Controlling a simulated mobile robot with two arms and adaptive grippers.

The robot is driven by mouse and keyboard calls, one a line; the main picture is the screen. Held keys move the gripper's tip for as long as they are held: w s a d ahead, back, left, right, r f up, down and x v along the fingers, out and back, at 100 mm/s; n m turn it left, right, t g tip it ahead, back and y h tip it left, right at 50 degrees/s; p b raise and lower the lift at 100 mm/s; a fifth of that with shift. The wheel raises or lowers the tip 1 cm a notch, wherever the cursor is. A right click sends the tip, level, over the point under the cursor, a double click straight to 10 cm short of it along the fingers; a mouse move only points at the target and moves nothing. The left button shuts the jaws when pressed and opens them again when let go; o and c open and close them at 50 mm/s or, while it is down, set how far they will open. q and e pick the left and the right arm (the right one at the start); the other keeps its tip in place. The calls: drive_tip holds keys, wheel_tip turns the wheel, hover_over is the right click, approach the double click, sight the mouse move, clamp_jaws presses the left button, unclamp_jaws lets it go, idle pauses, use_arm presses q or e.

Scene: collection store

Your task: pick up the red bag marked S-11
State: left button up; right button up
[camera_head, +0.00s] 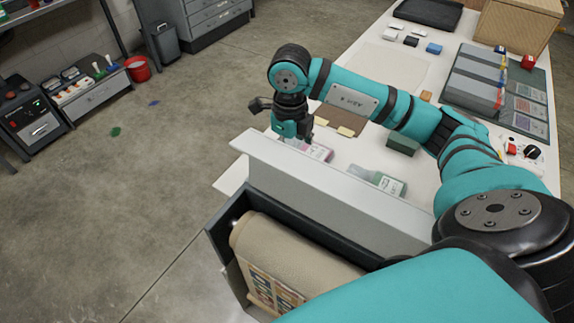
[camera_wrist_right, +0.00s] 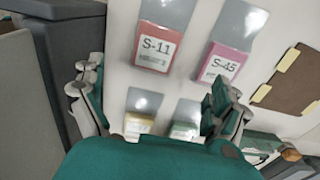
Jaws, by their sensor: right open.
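The red bag marked S-11 (camera_wrist_right: 154,52) lies flat on the white table in the right wrist view, label up, with a clear grey top part. It is beyond my right gripper (camera_wrist_right: 155,100), whose two fingers stand wide apart and empty. A pink bag marked S-45 (camera_wrist_right: 221,63) lies just right of it. In the head view my right gripper (camera_head: 291,130) hangs over the table's left edge, above the bags. There I cannot make out the red bag; a pinkish bag (camera_head: 319,151) shows beside the gripper. My left gripper is not in view.
A yellow bag (camera_wrist_right: 138,124) and a green bag (camera_wrist_right: 184,130) lie nearer, between the fingers. A brown board (camera_wrist_right: 296,83) with cream tabs lies at right. In the head view a pale upright panel (camera_head: 330,195) stands in front of the bags.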

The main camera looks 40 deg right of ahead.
wheel_tip(320, 180, down, 5)
drive_tip(key=shift+a+f+p, duration=0.1)
drive_tip(key=shift+f+p, duration=0.1)
drive_tip(key=shift+p, duration=0.35)
drive_tip(key=shift+f+p, duration=0.35)
drive_tip(key=shift+f, duration=0.15)
drive_tip(key=f, duration=0.1)
drive_tip(key=f+p, duration=0.1)
drive_tip(key=f, duration=0.1)
drive_tip(key=shift+a+f+p, duration=0.3)
drive_tip(key=shift+f, duration=0.5)
drive_tip(key=shift+w, duration=0.1)
drive_tip(key=c, duration=1.2)
drive_tip(key=shift+r, duration=0.2)
